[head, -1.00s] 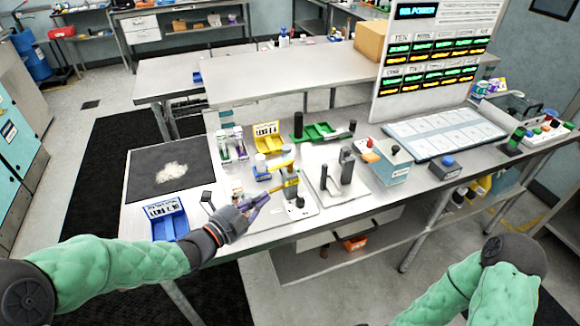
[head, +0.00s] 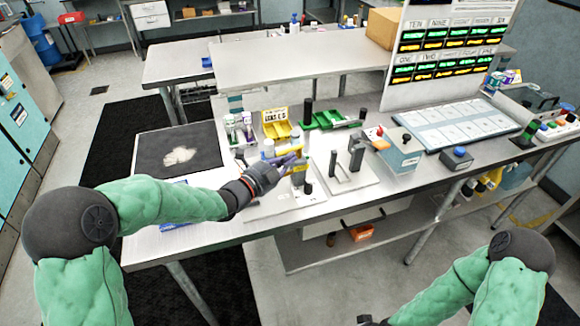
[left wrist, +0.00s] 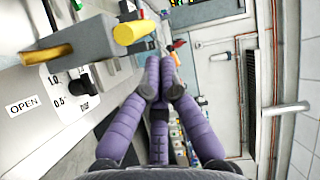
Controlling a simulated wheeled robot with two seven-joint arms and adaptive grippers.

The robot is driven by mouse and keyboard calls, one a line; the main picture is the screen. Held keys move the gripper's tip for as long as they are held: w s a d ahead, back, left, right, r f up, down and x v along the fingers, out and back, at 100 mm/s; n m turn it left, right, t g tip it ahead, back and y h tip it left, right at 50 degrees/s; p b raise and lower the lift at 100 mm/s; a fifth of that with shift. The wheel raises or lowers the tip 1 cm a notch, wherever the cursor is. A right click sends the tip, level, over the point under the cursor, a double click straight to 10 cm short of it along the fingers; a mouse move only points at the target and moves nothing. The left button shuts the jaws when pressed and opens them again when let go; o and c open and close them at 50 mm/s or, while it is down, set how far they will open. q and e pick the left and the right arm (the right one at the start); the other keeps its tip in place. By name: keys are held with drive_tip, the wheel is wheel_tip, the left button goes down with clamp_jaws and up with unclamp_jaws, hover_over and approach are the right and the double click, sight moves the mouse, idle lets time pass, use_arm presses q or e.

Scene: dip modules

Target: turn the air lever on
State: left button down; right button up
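The air lever has a yellow handle (head: 284,159) on a small valve block at the middle of the bench. In the left wrist view, its yellow end (left wrist: 136,32) sticks out from a grey block (left wrist: 72,45), above a plate with an OPEN label (left wrist: 22,105) and scale marks. My left gripper (head: 290,160) is at the lever in the head view. In the left wrist view its purple fingers (left wrist: 160,62) are together with nothing visible between them, just beside the yellow end. I cannot tell whether they touch it.
A grey stand with black posts (head: 345,170) is right of the valve. Behind are a yellow bin (head: 276,125) and a green tray (head: 325,120). A teal box (head: 398,155) stands further right. A dark mat (head: 178,150) with a pale pile lies at left.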

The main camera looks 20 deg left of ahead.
use_arm(q)
drive_tip(key=shift+w+a+f, duration=0.1)
drive_tip(key=shift+w+a, duration=0.1)
idle(0.3)
drive_tip(key=shift+w+a+f+b, duration=0.15)
drive_tip(key=shift+w+a+b, duration=0.25)
drive_tip(key=shift+a+b, duration=0.35)
drive_tip(key=shift+d, duration=0.1)
